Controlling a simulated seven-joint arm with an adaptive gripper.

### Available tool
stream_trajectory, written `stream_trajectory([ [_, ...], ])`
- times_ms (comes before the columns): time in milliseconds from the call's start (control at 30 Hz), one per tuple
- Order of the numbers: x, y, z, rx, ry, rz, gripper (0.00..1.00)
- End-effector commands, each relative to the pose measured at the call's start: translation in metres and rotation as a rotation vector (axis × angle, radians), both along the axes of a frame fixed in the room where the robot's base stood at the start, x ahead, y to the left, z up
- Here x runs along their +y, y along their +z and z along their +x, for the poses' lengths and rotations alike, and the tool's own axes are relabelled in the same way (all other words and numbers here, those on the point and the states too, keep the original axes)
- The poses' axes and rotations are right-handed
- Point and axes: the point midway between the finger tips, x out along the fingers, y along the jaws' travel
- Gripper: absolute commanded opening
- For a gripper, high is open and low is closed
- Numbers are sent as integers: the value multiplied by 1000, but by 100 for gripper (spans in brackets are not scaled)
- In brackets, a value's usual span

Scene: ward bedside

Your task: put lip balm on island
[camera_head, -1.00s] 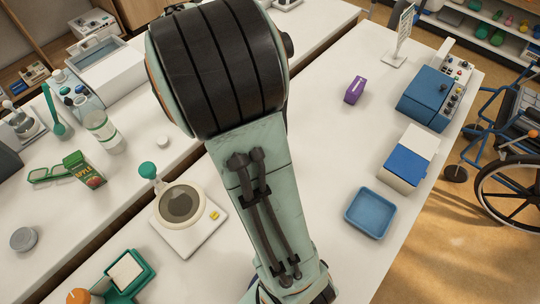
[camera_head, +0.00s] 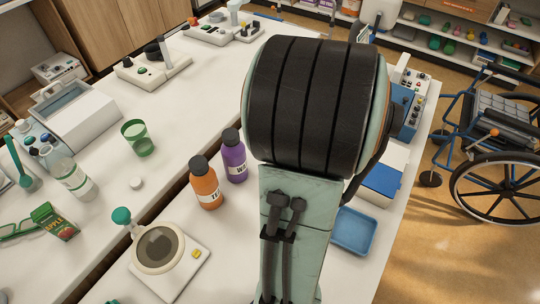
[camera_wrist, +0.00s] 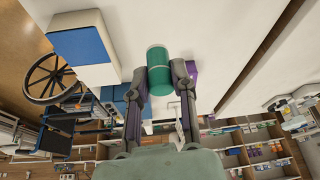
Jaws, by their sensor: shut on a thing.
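My gripper (camera_wrist: 160,84) is shut on a small green cylinder (camera_wrist: 158,72) with a paler end, which looks like the lip balm. Its label is not readable. In the wrist view the cylinder sits between both fingertips, with a white surface beyond it; I cannot tell the gap. In the head view my arm hides the gripper and the cylinder. Two long white worktops run side by side with a dark gap between them: a right one (camera_head: 232,222) under my arm and a left one (camera_head: 95,220). I cannot tell which is the island.
An orange bottle (camera_head: 206,186), a purple bottle (camera_head: 233,158) and a scale (camera_head: 188,272) stand left of my arm. A blue tray (camera_head: 355,232) and a blue-and-white box (camera_head: 384,180) lie right of it. A wheelchair (camera_head: 497,150) stands on the floor at right.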

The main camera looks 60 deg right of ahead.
Motion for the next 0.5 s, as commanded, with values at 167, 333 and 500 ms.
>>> stream_trajectory([
  [167, 1, -35, 0, 2, 1, 4, 6],
  [333, -4, -58, 1, 2, -1, 2, 6],
  [500, -37, -76, 10, 2, 0, 0, 6],
])
